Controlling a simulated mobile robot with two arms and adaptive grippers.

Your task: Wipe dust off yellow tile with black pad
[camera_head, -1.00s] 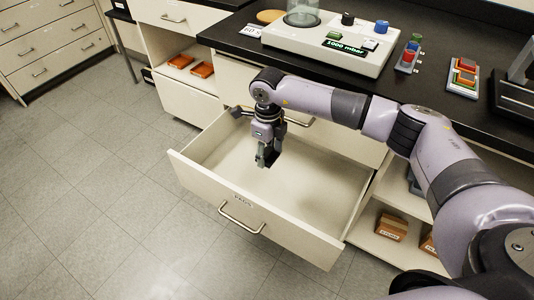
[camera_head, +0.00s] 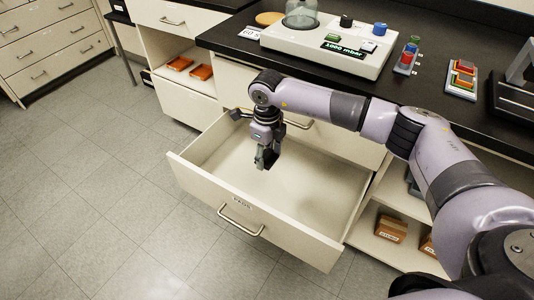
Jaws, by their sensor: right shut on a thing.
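My right gripper (camera_head: 266,160) points down into the open drawer, with its fingers shut. It is shut on the black pad, which is small and dark at the fingertips and hard to tell from the dark fingers. The open drawer (camera_head: 215,193) has a label that seems to read PADS, and the rest of its visible floor is bare. A tray (camera_head: 459,91) at the right of the black counter holds several coloured tiles, red, orange and yellowish. I cannot tell which one is the yellow tile, and dust is too small to see. My left gripper is out of view.
A white vacuum unit (camera_head: 300,40) with a glass dome and a 1000 mbar display stands on the counter (camera_head: 428,100). A rack of coloured vials (camera_head: 407,58) stands right of it. Open shelves hold orange trays (camera_head: 202,72) and small brown boxes (camera_head: 390,228).

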